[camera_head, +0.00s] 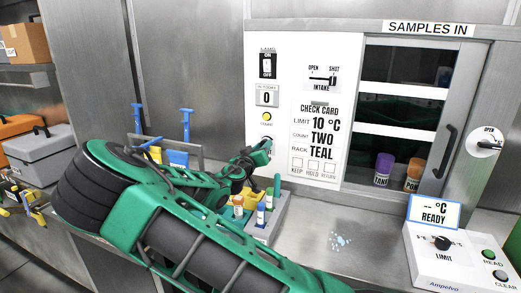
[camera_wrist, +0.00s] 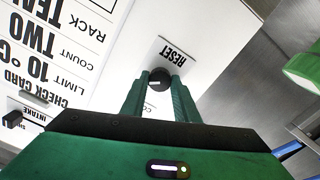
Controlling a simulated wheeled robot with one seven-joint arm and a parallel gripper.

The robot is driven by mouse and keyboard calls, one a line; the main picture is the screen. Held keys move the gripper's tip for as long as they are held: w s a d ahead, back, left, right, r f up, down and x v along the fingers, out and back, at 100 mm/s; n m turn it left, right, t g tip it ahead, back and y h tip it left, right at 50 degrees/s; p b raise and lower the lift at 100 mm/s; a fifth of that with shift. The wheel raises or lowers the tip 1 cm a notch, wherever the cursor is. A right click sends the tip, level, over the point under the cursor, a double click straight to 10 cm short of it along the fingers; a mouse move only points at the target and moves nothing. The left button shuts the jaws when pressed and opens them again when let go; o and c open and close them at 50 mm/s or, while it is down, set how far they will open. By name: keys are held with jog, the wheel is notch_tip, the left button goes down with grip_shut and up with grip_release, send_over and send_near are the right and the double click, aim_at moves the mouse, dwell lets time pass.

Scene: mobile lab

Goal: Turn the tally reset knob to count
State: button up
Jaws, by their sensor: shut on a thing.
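The tally reset knob (camera_wrist: 158,76) is a small dark round knob with a light mark, on the white panel (camera_wrist: 200,30) beside a printed RESET label. My gripper (camera_wrist: 159,86) is shut on the knob, with one green finger on each side of it. In the head view my gripper (camera_head: 263,150) reaches the lower left of the white panel and mostly hides the knob. Above it are a yellow COUNT button (camera_head: 266,117) and the tally display (camera_head: 267,98), which reads 0. Which position the knob points to cannot be told.
The check card (camera_head: 320,132) reads limit 10 °C, count two, rack teal. A rack with several vials (camera_head: 265,215) stands below my gripper. The hatch (camera_head: 400,120) is to the right with two capped jars. A meter (camera_head: 455,255) sits on the bench, whose middle is fairly clear.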

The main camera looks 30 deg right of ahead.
jog(key=shift+a+f+n, duration=0.15)
jog(key=shift+n, duration=5.6)
jog(key=shift+a+f+n, duration=0.1)
jog(key=shift+f+n, duration=0.05)
jog(key=shift+n, duration=5.6)
jog(key=o, duration=0.9)
jog(key=shift+o, duration=0.8)
jog(key=shift+d+r, duration=0.1)
